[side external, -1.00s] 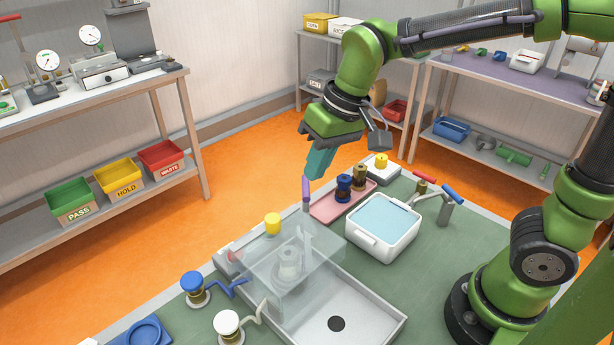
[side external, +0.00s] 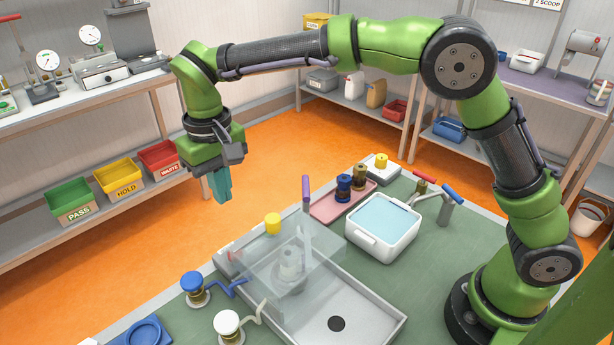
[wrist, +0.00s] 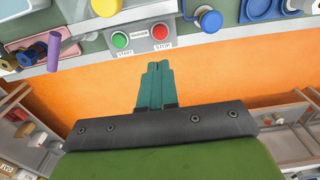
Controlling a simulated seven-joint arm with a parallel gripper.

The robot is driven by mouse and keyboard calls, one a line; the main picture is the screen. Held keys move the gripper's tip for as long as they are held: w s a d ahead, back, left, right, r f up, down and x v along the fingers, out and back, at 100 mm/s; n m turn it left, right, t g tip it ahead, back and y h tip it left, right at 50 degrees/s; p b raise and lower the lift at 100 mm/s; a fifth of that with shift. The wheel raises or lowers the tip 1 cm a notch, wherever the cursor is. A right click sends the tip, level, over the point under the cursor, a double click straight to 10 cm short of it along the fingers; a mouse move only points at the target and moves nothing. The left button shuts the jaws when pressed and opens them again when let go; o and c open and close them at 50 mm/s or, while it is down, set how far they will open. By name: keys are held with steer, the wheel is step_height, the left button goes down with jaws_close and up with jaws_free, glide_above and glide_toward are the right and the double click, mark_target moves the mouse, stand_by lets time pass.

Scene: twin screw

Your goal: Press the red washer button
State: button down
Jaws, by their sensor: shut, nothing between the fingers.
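The red button (wrist: 160,31), marked STOP, sits on the grey washer panel (wrist: 139,38) at the top of the wrist view. A green START button (wrist: 120,40) is to its left. In the side view the red button (side external: 232,254) is a faint patch at the washer's left end. My gripper (side external: 224,200) is shut and empty, in the air past the bench's far-left edge. In the wrist view its teal fingers (wrist: 158,66) point toward the panel, just below the red button in the picture, with no contact visible.
A yellow knob (side external: 273,222) stands by the washer's clear cover (side external: 292,250). A blue-topped valve (side external: 192,284) and a white-topped valve (side external: 228,322) stand at the front left. A purple handle (side external: 306,190) rises behind the washer. The air around my gripper is clear.

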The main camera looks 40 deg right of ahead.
step_height(320, 180, down, 14)
steer(key=shift+f, duration=0.1)
stand_by(0.5)
steer(key=shift+s+f, duration=0.1)
steer(key=shift+f, duration=0.95)
step_height(320, 180, up, 15)
steer(key=shift+w, duration=0.3)
steer(key=shift+a, duration=0.1)
